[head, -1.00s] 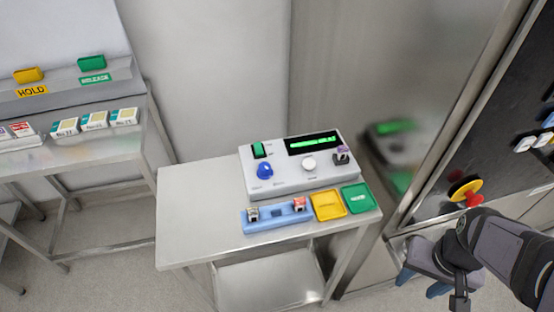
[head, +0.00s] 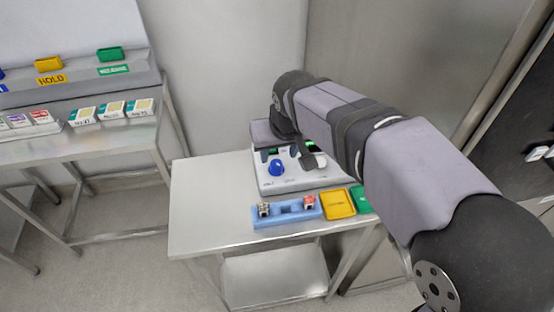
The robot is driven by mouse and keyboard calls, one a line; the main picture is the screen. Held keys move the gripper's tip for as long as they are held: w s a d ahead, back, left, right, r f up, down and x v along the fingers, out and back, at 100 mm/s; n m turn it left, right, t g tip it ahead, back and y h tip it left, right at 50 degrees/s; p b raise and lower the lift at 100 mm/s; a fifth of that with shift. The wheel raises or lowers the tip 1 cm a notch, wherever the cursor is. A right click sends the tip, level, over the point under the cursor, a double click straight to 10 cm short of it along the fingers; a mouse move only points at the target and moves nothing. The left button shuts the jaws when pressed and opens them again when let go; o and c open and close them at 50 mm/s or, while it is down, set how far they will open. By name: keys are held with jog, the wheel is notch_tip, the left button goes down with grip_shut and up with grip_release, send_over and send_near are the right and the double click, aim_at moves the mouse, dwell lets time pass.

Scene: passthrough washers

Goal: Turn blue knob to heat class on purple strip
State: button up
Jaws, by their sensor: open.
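The blue knob (head: 277,167) sits on the front left of the white instrument (head: 275,186), on the small steel table. My gripper (head: 281,154) is over the instrument, just behind and above the knob in the picture. My arm hides the instrument's right part, including the small purple-topped piece seen there earlier. The knob's pointer and scale are too small to read.
A blue rack (head: 287,211) with small pieces lies in front of the instrument, beside a yellow tray (head: 338,204) and a partly hidden green tray (head: 361,198). The table's left part is clear. A bench (head: 100,150) at left holds small boxes. A steel cabinet stands at right.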

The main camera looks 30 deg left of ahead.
aim_at(276, 163)
jog(key=shift+p+x, duration=1.2)
jog(key=shift+x, duration=2.5)
jog(key=shift+d, duration=0.1)
jog(key=c, duration=1.1)
